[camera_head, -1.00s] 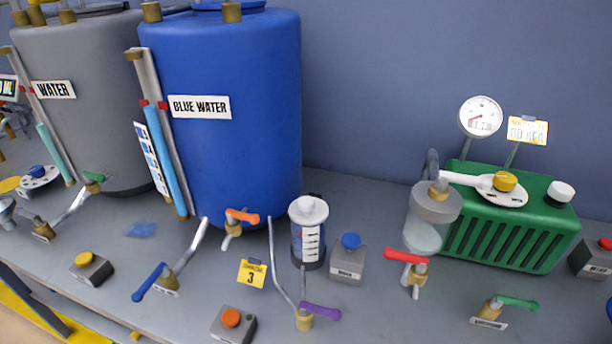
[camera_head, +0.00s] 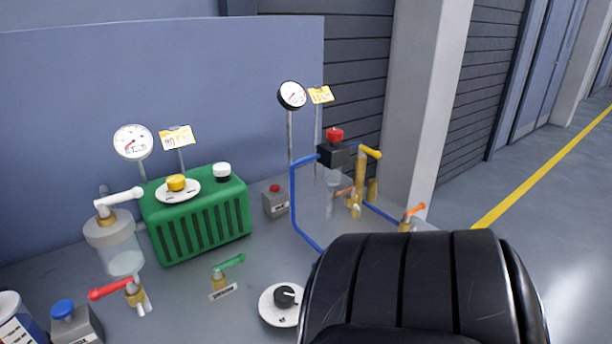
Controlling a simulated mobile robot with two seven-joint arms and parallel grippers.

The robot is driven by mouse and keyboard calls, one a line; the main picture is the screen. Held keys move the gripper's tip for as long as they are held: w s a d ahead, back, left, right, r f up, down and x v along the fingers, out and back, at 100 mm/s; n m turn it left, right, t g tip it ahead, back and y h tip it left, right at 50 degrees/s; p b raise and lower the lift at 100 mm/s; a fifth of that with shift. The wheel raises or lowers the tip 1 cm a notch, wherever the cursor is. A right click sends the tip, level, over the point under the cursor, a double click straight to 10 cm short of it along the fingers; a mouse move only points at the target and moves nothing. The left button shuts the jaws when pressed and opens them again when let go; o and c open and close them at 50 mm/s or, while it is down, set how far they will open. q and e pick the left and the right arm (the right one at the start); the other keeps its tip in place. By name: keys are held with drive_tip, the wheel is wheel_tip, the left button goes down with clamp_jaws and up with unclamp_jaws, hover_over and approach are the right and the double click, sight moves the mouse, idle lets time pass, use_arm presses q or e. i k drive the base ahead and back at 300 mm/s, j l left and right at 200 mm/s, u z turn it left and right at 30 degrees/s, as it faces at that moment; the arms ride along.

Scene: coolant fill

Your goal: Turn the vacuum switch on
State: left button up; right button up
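No switch in view has a label I can read as vacuum. The green ribbed unit (camera_head: 196,222) stands on the grey table, with a yellow knob on a white dial (camera_head: 177,184) and a white cap (camera_head: 222,171) on top. A small grey box with a red button (camera_head: 276,203) stands to its right. A black rotary knob on a white disc (camera_head: 284,297) lies nearer the front. The green-handled valve (camera_head: 225,272) stands left of that disc, its small label unreadable. Neither of my grippers is in view.
A clear jar (camera_head: 118,252) and a red-handled valve (camera_head: 121,289) stand at left. A gauge (camera_head: 133,142) rises behind the green unit, another (camera_head: 292,96) farther right. Blue piping (camera_head: 294,205) and yellow-handled brass fittings (camera_head: 361,180) stand at the right end. A large black ribbed shape covers the lower right.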

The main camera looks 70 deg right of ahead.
sight(284, 296)
drive_tip(key=z, duration=2.1)
